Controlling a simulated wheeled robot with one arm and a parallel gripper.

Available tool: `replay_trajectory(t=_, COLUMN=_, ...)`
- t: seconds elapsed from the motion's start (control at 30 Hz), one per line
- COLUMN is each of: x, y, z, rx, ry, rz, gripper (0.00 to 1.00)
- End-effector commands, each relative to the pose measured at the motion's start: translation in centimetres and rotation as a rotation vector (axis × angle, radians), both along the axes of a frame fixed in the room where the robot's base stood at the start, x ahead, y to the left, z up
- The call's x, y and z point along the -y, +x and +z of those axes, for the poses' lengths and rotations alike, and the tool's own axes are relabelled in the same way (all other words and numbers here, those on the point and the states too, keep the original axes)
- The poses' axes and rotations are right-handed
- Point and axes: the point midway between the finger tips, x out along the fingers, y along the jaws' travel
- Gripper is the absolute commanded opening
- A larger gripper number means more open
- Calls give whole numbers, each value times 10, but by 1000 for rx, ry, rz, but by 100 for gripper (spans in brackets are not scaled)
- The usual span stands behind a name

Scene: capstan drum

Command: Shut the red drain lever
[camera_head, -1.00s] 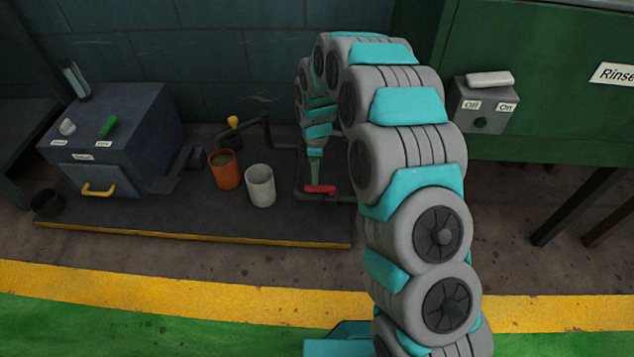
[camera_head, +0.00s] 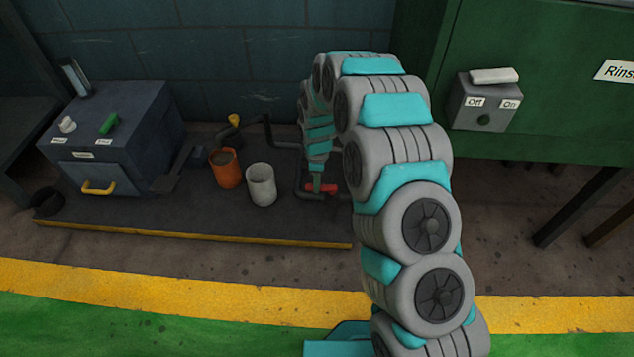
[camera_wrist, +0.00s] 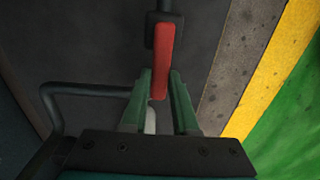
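The red drain lever (camera_head: 327,188) is on a dark pipe at the right end of the low dark platform. In the wrist view the lever (camera_wrist: 163,55) points toward my gripper, its near end between the two green fingers. My gripper (camera_wrist: 160,78) is open, with one finger on each side of the lever's end. The left finger looks very close to the lever; I cannot tell if it touches. In the head view my gripper (camera_head: 317,184) is at the lever and hides part of it.
An orange cup (camera_head: 228,172) and a white cup (camera_head: 261,186) stand left of the lever. A dark box (camera_head: 112,140) with a yellow handle is farther left. A bent dark pipe (camera_wrist: 75,90) runs beside my gripper. A green cabinet (camera_head: 540,90) is at the right.

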Motion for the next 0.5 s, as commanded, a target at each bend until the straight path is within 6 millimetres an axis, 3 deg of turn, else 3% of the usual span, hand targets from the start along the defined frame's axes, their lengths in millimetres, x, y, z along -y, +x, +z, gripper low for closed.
replay_trajectory(t=0.03, x=0, y=0, z=0, rx=0, ry=0, rz=0, gripper=20)
replay_trajectory(t=0.2, x=0, y=0, z=0, rx=0, ry=0, rz=0, gripper=1)
replay_trajectory(t=0.5, x=0, y=0, z=0, rx=0, ry=0, rz=0, gripper=0)
